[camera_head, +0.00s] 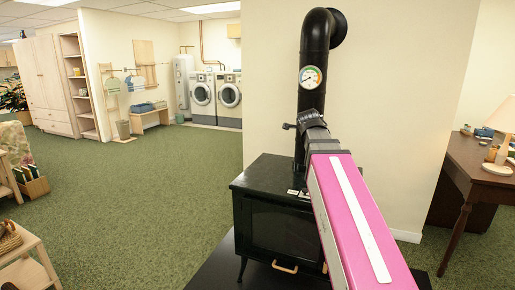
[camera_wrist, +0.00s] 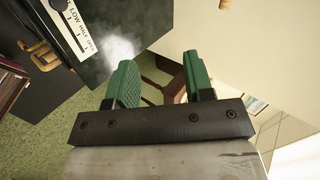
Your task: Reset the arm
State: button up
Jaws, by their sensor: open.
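My arm, pink with a white strip, reaches up from the bottom right of the head view towards the black wood stove (camera_head: 262,190). Its dark far end overlaps the lower stove pipe (camera_head: 315,72), and I cannot tell whether it touches. My fingertips are not clear there. In the wrist view my gripper (camera_wrist: 160,77) shows two green ridged fingers, spread apart with nothing between them. The stove (camera_wrist: 105,30) also fills the upper left of that view, tilted, with a white LOW/HALF/OPEN label (camera_wrist: 75,28) and a wooden handle (camera_wrist: 42,56).
A wooden desk (camera_head: 475,160) with a lamp (camera_head: 500,120) stands at the right. Washing machines (camera_head: 216,95) stand at the back. A low wooden table (camera_head: 25,265) is at the left. Open green carpet (camera_head: 140,200) lies left of the stove.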

jog(key=s+f+n+g+y, duration=0.1)
jog(key=s+f+n+g, duration=0.15)
jog(key=f, duration=0.55)
jog(key=s+a+f+n+g, duration=0.1)
jog(key=f+n, duration=0.3)
jog(key=f, duration=0.3)
jog(key=s+f+n+g+y, duration=0.15)
jog(key=f+n, duration=0.25)
jog(key=f, duration=0.4)
jog(key=s+a+f+n+g, duration=0.1)
jog(key=s+f+n+g, duration=0.1)
jog(key=s+f+n, duration=0.3)
jog(key=s+a+f+n+g+y, duration=0.1)
jog(key=s+f+n+g, duration=0.1)
jog(key=s+f+n, duration=0.3)
jog(key=s+f, duration=0.4)
jog(key=f, duration=0.5)
jog(key=shift+a+g, duration=0.25)
jog(key=shift+g, duration=0.15)
jog(key=shift+n+y, duration=0.25)
jog(key=shift+r, duration=0.15)
